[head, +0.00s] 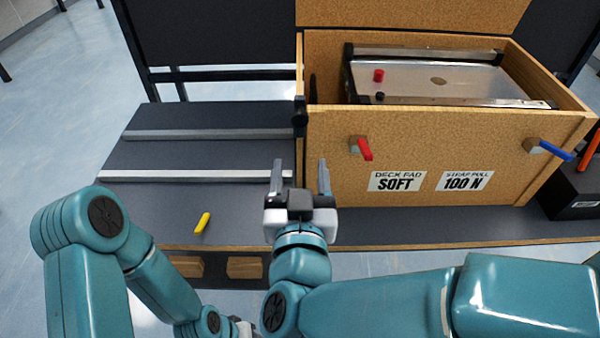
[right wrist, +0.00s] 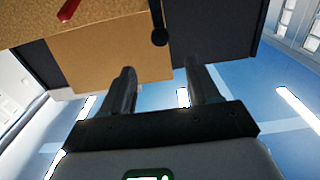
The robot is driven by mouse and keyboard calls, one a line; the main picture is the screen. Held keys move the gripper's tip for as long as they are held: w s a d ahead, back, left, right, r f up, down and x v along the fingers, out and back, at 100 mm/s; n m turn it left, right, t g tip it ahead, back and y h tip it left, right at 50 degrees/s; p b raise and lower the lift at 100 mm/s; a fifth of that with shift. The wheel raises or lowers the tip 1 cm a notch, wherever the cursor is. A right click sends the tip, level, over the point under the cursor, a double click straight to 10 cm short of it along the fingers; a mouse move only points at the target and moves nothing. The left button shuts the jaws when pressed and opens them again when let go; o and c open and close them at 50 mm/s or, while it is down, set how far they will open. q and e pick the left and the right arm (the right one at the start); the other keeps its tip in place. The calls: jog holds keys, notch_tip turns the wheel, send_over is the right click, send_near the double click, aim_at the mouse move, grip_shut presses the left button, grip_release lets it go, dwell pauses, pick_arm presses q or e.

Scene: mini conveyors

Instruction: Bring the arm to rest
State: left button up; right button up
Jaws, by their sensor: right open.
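My right gripper (head: 300,178) is open and empty, with its two fingers pointing away from me, in front of the left end of the wooden crate (head: 330,180). In the right wrist view its fingers (right wrist: 160,88) stand apart with nothing between them. My left arm comes in at the lower left of the head view and bends down. Its gripper is mostly hidden low in the picture behind my right arm, so its jaws cannot be made out.
The crate holds a metal-topped unit (head: 440,75). A red lever (head: 365,149) and a blue lever (head: 556,151) stick out of its front. A yellow object (head: 202,223) lies on the dark bench (head: 165,210) beside two grey rails (head: 200,134). Orange-handled item (head: 589,147) sits far right.

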jog(key=shift+d, duration=0.1)
dwell(0.4)
jog(key=w+d+f+m+g+h+p, duration=0.1)
jog(key=w+d+f+g+h+p, duration=0.15)
jog(key=d+f, duration=0.6)
jog(key=w+d+f+g+h+p, duration=0.2)
jog(key=w+d+f+g+p, duration=0.15)
jog(key=d+f, duration=0.5)
jog(key=s+f+g+y+p, duration=0.45)
jog(key=s+f+g, duration=0.25)
jog(key=s+f, duration=0.65)
jog(key=s+a+f+m+g+y+b, duration=0.1)
jog(key=s+a+f+g+y, duration=0.2)
jog(key=s, duration=0.4)
jog(key=shift+s+a+f+g+y, duration=0.2)
jog(key=shift+a+f+g+y, duration=0.25)
jog(key=shift+a+g, duration=0.55)
